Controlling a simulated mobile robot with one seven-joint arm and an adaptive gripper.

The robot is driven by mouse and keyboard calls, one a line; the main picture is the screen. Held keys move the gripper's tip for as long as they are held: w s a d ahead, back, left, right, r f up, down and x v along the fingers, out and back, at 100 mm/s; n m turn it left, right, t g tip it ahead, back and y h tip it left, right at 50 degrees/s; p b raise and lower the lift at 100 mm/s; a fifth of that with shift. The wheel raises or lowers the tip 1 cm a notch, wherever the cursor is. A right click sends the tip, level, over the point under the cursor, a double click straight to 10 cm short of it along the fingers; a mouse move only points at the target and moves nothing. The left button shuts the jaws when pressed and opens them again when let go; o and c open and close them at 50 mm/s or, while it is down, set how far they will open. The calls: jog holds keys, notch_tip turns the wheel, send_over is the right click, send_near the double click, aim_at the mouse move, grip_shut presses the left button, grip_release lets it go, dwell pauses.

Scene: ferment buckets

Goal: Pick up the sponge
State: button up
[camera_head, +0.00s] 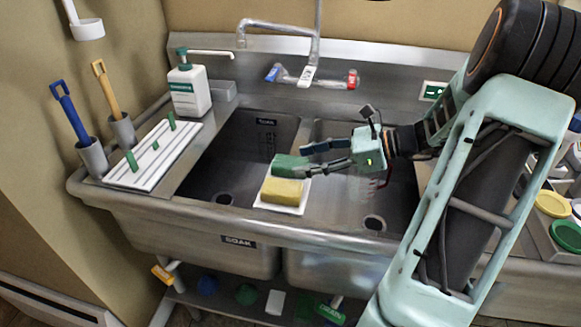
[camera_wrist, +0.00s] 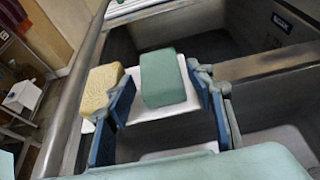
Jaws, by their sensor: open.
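A yellow, porous-looking sponge (camera_head: 282,191) lies on a small white dish (camera_head: 294,209) on the divider at the sinks' front. A smooth green block (camera_head: 288,164) lies just behind it on the same dish. My gripper (camera_head: 305,160) is open and reaches in from the right at the green block. In the wrist view the green block (camera_wrist: 162,78) shows between my two fingers (camera_wrist: 163,92), and neither finger clearly touches it. The yellow sponge (camera_wrist: 101,90) is left of the left finger there, outside the jaws, its lower right partly hidden by that finger.
The sink basins (camera_head: 239,160) on both sides are deep and empty. A faucet (camera_head: 308,74) stands behind. A soap bottle (camera_head: 189,92), a white rack (camera_head: 153,155) with green pegs and two brushes in cups are at left. Yellow and green lids (camera_head: 552,204) are at right.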

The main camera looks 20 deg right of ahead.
aim_at(293, 162)
jog(key=x, duration=0.5)
jog(key=shift+a+b, duration=0.15)
jog(key=shift+b, duration=0.25)
jog(key=shift+c, duration=0.2)
jog(key=c, duration=0.6)
